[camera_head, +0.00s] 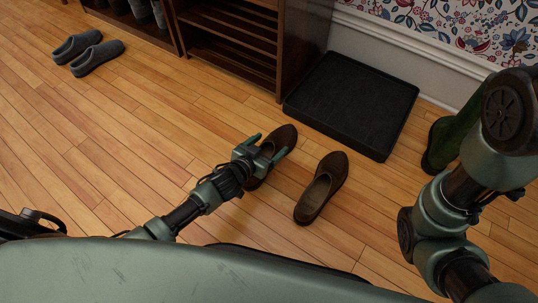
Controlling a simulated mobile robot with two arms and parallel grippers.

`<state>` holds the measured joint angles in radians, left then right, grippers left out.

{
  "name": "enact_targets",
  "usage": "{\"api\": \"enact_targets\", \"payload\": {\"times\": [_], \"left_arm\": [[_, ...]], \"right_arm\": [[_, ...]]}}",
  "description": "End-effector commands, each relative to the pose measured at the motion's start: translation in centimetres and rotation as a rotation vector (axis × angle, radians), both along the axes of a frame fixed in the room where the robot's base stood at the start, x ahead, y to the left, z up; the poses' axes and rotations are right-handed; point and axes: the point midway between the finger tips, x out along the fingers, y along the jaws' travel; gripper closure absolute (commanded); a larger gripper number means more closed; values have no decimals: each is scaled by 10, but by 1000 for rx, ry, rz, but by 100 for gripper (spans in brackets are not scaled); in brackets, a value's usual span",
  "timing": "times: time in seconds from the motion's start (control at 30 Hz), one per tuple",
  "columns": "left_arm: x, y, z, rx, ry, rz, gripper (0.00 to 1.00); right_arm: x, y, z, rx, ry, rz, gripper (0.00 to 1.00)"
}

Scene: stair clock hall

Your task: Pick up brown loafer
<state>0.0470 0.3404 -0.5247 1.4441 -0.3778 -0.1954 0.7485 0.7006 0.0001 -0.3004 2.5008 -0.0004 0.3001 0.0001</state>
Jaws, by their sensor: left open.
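A pair of brown loafers is on the wooden floor near the middle of the head view. The left brown loafer (284,136) lies under my left gripper (269,146), which hides its middle. The right brown loafer (322,188) lies beside it, uncovered, its opening toward me. My left gripper is open, with one finger on each side of the left loafer as seen from above. I cannot tell whether the fingers touch it. My right arm shows at the right edge, but its gripper is not in view.
A black boot tray (352,103) lies beyond the loafers, against the wall. A dark wooden shelf unit (303,45) stands at its left. Grey slippers (96,57) sit at the far left. A green boot (440,140) stands partly behind my right arm.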

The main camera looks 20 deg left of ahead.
Motion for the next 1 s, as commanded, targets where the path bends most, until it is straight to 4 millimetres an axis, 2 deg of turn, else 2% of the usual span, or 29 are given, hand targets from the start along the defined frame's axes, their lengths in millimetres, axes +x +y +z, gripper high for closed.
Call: {"api": "enact_targets", "payload": {"times": [0.07,0.33,0.73,0.87,1.0], "left_arm": [[0,0,0,0,0,0,23],[0,0,0,-1,0,0,98],[0,0,8,-2,-2,-1,100],[0,0,21,-2,-3,-1,100],[0,0,45,-2,-5,-1,100]], "right_arm": [[0,0,0,0,0,0,65],[0,0,0,0,0,0,65],[0,0,6,0,0,0,65],[0,0,17,0,1,0,65],[1,0,36,0,1,0,65]]}}
